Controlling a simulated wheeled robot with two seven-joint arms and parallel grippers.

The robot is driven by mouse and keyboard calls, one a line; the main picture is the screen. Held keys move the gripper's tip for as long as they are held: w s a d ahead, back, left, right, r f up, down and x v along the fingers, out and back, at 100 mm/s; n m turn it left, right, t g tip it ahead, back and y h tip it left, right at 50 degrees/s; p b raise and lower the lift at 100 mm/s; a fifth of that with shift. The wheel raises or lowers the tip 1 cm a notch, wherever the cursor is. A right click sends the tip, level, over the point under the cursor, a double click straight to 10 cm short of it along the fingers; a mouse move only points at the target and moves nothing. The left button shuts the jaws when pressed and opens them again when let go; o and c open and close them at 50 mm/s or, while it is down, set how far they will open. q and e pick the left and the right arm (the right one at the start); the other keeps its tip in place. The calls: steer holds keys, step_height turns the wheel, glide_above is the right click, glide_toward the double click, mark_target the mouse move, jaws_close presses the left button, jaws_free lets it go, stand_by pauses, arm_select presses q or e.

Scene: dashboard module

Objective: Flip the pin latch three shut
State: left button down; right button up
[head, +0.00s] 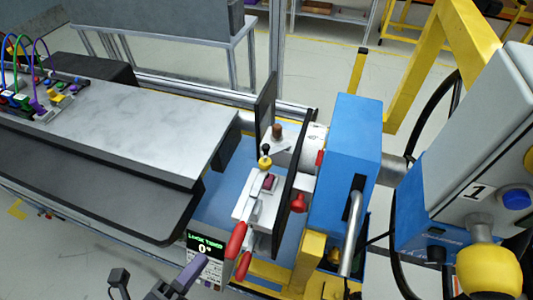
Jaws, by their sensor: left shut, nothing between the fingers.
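No part is clearly labelled as pin latch three, so I cannot tell which one it is. A latch-like fixture with red handles (236,241) sits on a white block (244,204) in the blue tray, its handles pointing toward the bottom of the picture. A black-and-yellow knob (264,162) stands just above it. My left gripper (191,272) is at the bottom edge, partly cut off, shut and empty. It is below and left of the red handles, apart from them, near a small display (205,249). My right gripper is not in view.
A grey slab-topped bench (140,125) fills the left, with coloured cables and connectors (40,95) at its far end. A blue machine housing (345,150) with a metal handle stands right of the fixture. A grey control box (478,160) marked 1 is at far right.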

arm_select(q)
steer(key=p, duration=0.2)
glide_toward(262, 171)
steer(key=w+d+r, duration=0.4)
steer(key=d, duration=0.2)
steer(key=shift+w+a+f, duration=0.1)
steer(key=shift+w, duration=1)
steer(key=shift+w+a+f, duration=0.1)
steer(key=shift+w+f, duration=0.05)
steer(key=shift+w, duration=0.95)
steer(key=shift+m+h, duration=0.3)
